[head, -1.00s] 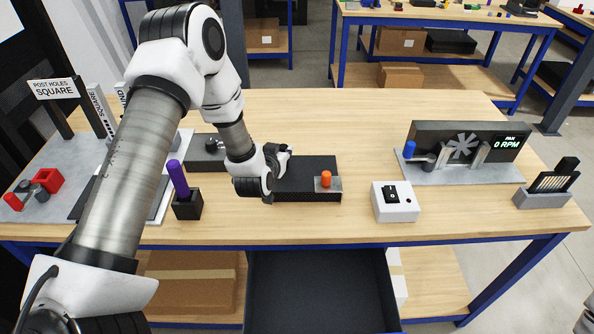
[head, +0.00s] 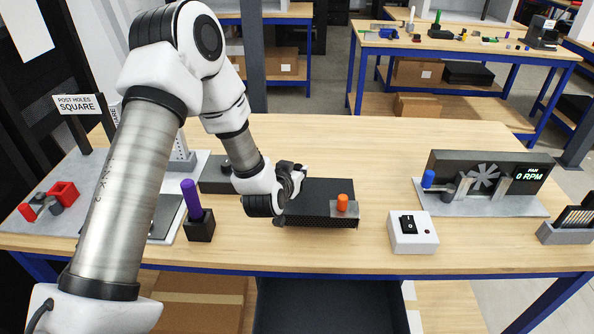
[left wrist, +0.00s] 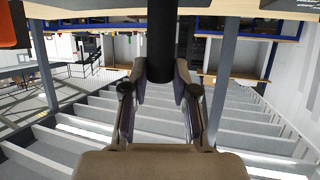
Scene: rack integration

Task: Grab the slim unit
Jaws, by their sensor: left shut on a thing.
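The slim unit (head: 318,208) is a flat black box with a perforated front face, lying on the wooden table in the head view. An orange knob (head: 342,200) on a small grey plate is at its right end. My left gripper (head: 290,182) is at the unit's left end and hides that part. In the left wrist view the fingers (left wrist: 160,95) are closed on a dark upright part (left wrist: 161,45), which I take to be part of the slim unit. My right gripper is not in view.
A white switch box (head: 411,232) stands right of the unit, and a fan panel (head: 485,178) further right. A purple post in a black block (head: 199,225) stands on the left. An open dark drawer (head: 330,305) is below the table's front edge.

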